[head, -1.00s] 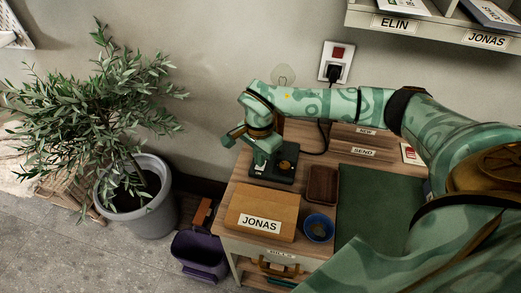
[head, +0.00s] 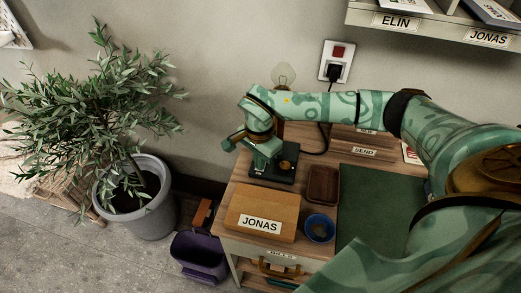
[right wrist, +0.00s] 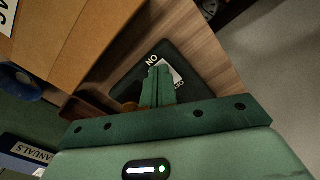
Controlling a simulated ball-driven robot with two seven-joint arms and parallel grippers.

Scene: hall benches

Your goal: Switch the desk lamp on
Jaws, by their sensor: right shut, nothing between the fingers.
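The desk lamp has a dark square base (head: 283,177) at the back left of the desk, with a round brass part (head: 285,165) on it. A clear glass bulb (head: 284,76) shows above my forearm and looks unlit; my arm hides the lamp's middle. My right gripper (head: 260,166) points down over the left part of the base. In the right wrist view, my right gripper (right wrist: 160,68) is shut and empty, its tips in front of a white label (right wrist: 172,72) on the dark base (right wrist: 187,88). I cannot tell whether the tips touch it. My left gripper is not in view.
A wooden box labelled JONAS (head: 262,208), a brown tray (head: 323,184) and a blue bowl (head: 319,228) stand close to the lamp. A plug sits in the wall socket (head: 337,62). A potted plant (head: 136,210) and a purple bin (head: 199,257) stand left of the desk.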

